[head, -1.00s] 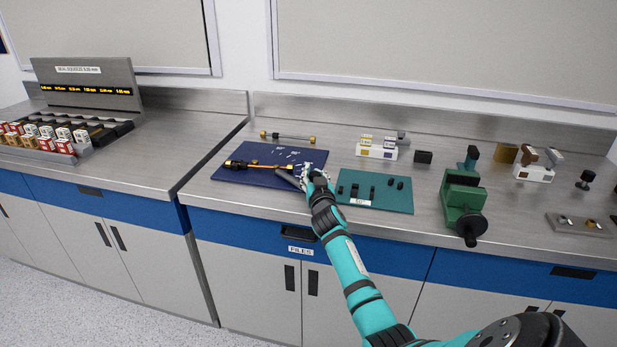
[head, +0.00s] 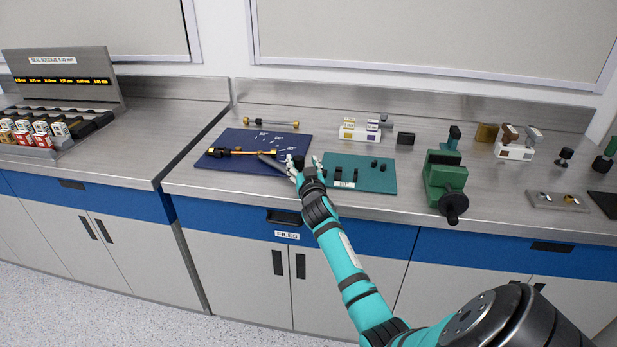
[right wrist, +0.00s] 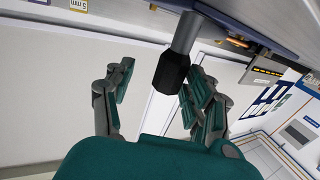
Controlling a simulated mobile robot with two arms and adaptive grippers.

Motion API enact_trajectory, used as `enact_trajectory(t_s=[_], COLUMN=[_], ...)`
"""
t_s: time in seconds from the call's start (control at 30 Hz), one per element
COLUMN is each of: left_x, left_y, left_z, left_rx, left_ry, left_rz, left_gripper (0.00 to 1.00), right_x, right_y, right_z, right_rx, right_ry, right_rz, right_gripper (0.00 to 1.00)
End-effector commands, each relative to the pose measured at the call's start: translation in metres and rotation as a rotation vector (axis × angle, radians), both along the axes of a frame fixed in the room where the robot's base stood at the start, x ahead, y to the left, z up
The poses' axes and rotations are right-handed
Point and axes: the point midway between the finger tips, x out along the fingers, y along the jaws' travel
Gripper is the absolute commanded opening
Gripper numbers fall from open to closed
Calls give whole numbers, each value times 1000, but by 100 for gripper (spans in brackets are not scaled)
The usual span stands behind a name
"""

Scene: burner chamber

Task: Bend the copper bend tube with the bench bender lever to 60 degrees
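The copper bend tube (head: 258,152) lies straight across the bender on the dark blue mat (head: 225,138), with a black and brass fitting (head: 219,152) at its left end. The bender's grey lever (head: 272,161) points to the front right. It also shows in the right wrist view as a grey shaft (right wrist: 186,33) with a black grip (right wrist: 171,74). My right gripper (head: 304,162) is at the lever's end. Its fingers are spread in the right wrist view (right wrist: 158,90), with the grip between them, nearer the right-hand finger and clear of the left. My left gripper is out of view.
A teal mat (head: 375,178) with small dark parts lies just right of my gripper. A green vise (head: 443,180) stands farther right. A brass-ended rod (head: 270,123) lies behind the blue mat. The bench's front edge runs below my forearm.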

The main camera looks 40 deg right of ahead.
Motion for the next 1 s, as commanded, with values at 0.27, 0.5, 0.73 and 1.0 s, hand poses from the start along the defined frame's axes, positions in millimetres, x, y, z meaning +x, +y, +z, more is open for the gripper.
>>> enact_trajectory(t_s=[0.27, 0.5, 0.73, 1.0], left_x=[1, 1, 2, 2], left_y=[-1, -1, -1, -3], left_z=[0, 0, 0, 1], left_rx=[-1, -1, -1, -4], left_ry=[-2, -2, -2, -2], left_rz=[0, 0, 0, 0], left_gripper=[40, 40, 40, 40], right_x=[-53, -79, -83, -79], right_y=[30, 45, 47, 44], right_z=[-2, -1, -1, 0], right_rx=[2, 1, 1, -53], right_ry=[2, 3, 3, 33], right_rz=[-2, -4, -5, -15], right_gripper=[55, 55, 55, 34])
